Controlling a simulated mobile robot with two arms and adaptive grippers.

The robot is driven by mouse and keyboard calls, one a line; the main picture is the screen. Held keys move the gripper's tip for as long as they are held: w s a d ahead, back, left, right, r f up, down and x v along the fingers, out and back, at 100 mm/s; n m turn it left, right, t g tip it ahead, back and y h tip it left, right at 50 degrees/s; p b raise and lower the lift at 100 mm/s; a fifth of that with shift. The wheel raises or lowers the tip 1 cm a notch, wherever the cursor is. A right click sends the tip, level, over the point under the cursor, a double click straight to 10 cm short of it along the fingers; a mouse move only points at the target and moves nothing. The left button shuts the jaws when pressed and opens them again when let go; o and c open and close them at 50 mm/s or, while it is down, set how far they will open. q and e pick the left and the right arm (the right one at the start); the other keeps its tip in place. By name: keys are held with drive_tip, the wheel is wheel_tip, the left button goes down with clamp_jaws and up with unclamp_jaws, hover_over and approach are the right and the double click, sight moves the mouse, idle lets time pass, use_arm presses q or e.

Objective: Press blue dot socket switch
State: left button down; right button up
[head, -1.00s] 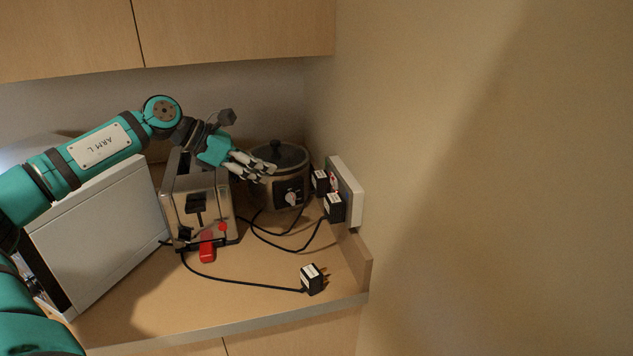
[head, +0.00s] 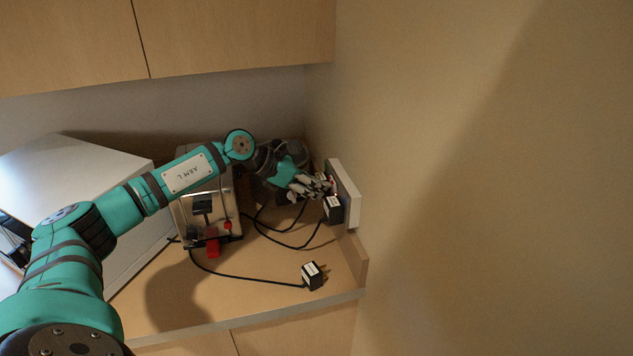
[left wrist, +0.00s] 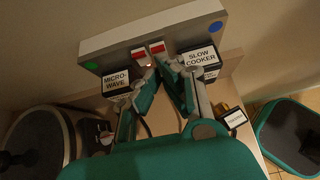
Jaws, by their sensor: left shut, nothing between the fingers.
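The pale socket panel (head: 349,197) is on the right wall; it also shows in the left wrist view (left wrist: 120,42). There it has a blue dot (left wrist: 215,27) at its right end, a green dot (left wrist: 91,66) at its left, and two red switches, a left one (left wrist: 138,54) and a right one (left wrist: 157,47). The SLOW COOKER plug (left wrist: 200,58) sits on the blue-dot side, the MICROWAVE plug (left wrist: 115,82) on the green-dot side. My left gripper (head: 328,187) is shut and empty, its tips close below the red switches; contact cannot be told. My right gripper is out of view.
A loose black plug (head: 312,276) lies on the counter near its front edge. A steel toaster (head: 205,225) and a white microwave (head: 62,165) stand to the left. Black cords cross the counter. The slow cooker is mostly hidden behind my left arm. The front counter is fairly clear.

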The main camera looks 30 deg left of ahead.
use_arm(q)
drive_tip(key=shift+w+d+r, duration=0.15)
drive_tip(key=shift+w+r, duration=0.1)
idle(0.3)
drive_tip(key=shift+d+r, duration=0.1)
drive_tip(key=shift+r, duration=0.65)
